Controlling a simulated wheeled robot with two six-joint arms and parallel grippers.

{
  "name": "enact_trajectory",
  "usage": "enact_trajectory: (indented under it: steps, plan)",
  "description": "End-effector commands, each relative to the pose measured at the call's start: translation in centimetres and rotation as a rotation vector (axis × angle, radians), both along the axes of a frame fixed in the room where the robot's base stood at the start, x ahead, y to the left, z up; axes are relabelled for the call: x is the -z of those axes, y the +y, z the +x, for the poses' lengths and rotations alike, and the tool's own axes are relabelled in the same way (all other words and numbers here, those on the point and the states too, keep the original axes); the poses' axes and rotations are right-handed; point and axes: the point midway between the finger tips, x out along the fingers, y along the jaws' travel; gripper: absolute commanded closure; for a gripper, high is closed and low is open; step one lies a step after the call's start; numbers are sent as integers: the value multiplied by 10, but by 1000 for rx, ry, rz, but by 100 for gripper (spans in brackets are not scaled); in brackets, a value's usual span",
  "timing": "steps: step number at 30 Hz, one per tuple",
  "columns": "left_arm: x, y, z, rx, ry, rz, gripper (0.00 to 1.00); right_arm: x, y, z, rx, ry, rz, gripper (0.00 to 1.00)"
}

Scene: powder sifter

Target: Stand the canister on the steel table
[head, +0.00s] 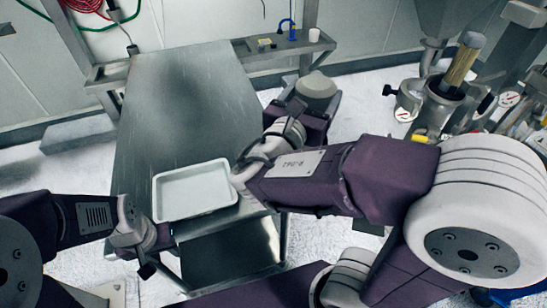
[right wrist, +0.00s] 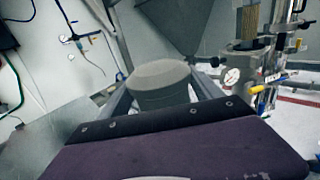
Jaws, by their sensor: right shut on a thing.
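The canister (head: 317,86) has a grey round lid and shows beyond my right gripper (head: 303,106) in the head view. My right gripper is shut on it; its fingers are largely hidden behind my wrist. The canister also shows in the right wrist view (right wrist: 160,78), lid up and roughly upright, with its lower part hidden. In the picture it is just right of the steel table (head: 180,100), over the floor. My left gripper (head: 148,264) is low at the table's near left edge; I cannot tell if its jaws are open.
A white tray (head: 194,212) lies on the near part of the table. The far part of the table is bare. A narrow shelf (head: 276,47) with small items stands at the back. Sifter machinery (head: 440,105) with a yellowish cylinder stands at the right.

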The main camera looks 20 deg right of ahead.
Motion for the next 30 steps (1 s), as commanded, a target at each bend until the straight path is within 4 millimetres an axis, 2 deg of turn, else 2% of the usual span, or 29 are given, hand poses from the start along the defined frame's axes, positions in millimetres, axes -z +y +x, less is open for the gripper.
enact_trajectory:
  steps: [5, 12, 18, 24, 30]
  plan:
    - [4, 0, -1, 0, 1, 0, 64, 10, 11, 8, -3, 1, -2, 98]
    - [10, 0, 0, 0, 1, 0, 64, 48, 63, 45, -3, 1, -4, 98]
    - [10, 0, 0, 0, 0, 0, 64, 67, 91, 66, -2, -2, -1, 98]
    - [11, 0, 0, 0, 0, 0, 64, 72, 95, 69, -1, -2, -1, 98]
    - [18, 0, 0, 0, 0, 0, 64, 106, 95, 68, 0, 0, -3, 98]
